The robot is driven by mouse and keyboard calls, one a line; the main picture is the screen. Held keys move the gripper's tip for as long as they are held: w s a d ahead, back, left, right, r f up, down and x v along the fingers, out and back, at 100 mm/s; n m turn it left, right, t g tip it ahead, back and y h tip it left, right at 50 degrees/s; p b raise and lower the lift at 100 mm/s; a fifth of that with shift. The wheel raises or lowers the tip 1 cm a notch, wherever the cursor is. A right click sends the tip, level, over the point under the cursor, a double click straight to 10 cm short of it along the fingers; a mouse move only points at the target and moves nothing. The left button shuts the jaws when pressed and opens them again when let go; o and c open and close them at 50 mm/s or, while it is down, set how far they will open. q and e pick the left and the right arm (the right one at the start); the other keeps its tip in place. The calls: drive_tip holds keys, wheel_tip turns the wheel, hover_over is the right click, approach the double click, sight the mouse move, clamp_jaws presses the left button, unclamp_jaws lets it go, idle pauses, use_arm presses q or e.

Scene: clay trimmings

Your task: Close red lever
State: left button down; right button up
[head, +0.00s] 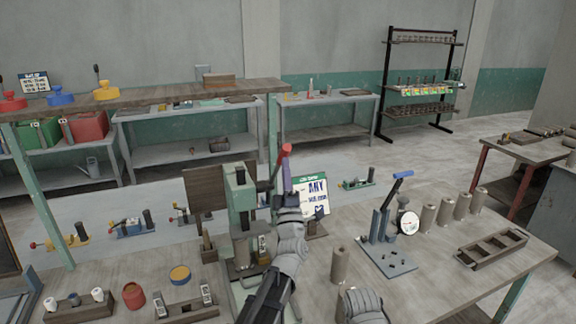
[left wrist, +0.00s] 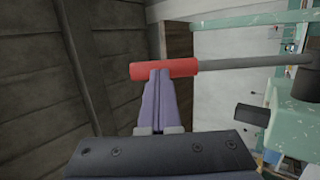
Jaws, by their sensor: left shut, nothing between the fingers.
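The red lever (head: 284,152) is a red grip on a grey rod, raised and tilted at the right side of a green press (head: 240,200) in the head view. In the left wrist view the red grip (left wrist: 140,71) lies across the picture, its rod running right. My left gripper (head: 287,172) is shut and empty, just below the red grip. In the left wrist view its purple fingertips (left wrist: 159,72) overlap the grip; I cannot tell whether they touch it. My right gripper is not in view.
A second press with a blue lever (head: 403,175) stands to the right, beside several clay cylinders (head: 427,218) and a wooden tray (head: 492,246). A sign (head: 312,195) stands behind my left gripper.

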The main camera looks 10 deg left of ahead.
sight(281, 155)
use_arm(q)
drive_tip(key=shift+n+g, duration=0.3)
drive_tip(key=shift+g, duration=0.4)
drive_tip(key=w+r+p, duration=0.1)
drive_tip(key=a+r+p, duration=0.1)
drive_tip(key=w+r+p, duration=0.1)
drive_tip(key=p, duration=0.1)
drive_tip(key=shift+w+a+r, duration=0.25)
drive_tip(key=shift+w+a, duration=0.1)
drive_tip(key=shift+w+a+r, duration=0.15)
drive_tip(key=shift+w+a, duration=0.05)
drive_tip(key=shift+w, duration=0.05)
drive_tip(key=shift+r, duration=0.15)
drive_tip(key=shift+a, duration=0.1)
